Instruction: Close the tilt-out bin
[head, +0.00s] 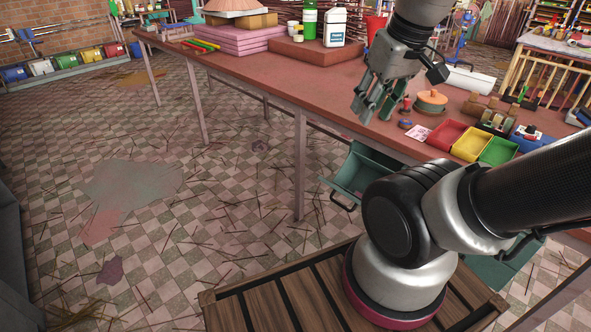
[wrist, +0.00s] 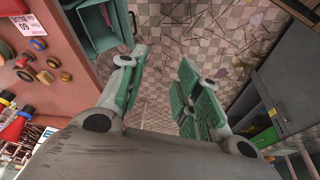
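A teal tilt-out bin (head: 352,188) hangs under the front edge of the red-topped table. It is tilted outward, with its inside visible and a dark handle (head: 344,201) on its front. My arm hides part of its right side. In the wrist view a teal bin (wrist: 92,30) shows at the upper left, beside the table edge. My gripper (head: 369,108) is above the table edge, higher than the bin and apart from it. In the wrist view my gripper (wrist: 160,88) has its two green-padded fingers spread, with only floor visible between them.
The red-topped table (head: 270,72) carries red, yellow and green trays (head: 471,145), a white jug (head: 335,27) and several small parts. Another teal bin (head: 490,272) shows low at right, partly behind my arm. The checkered floor (head: 230,215) at left is open, with scattered sticks.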

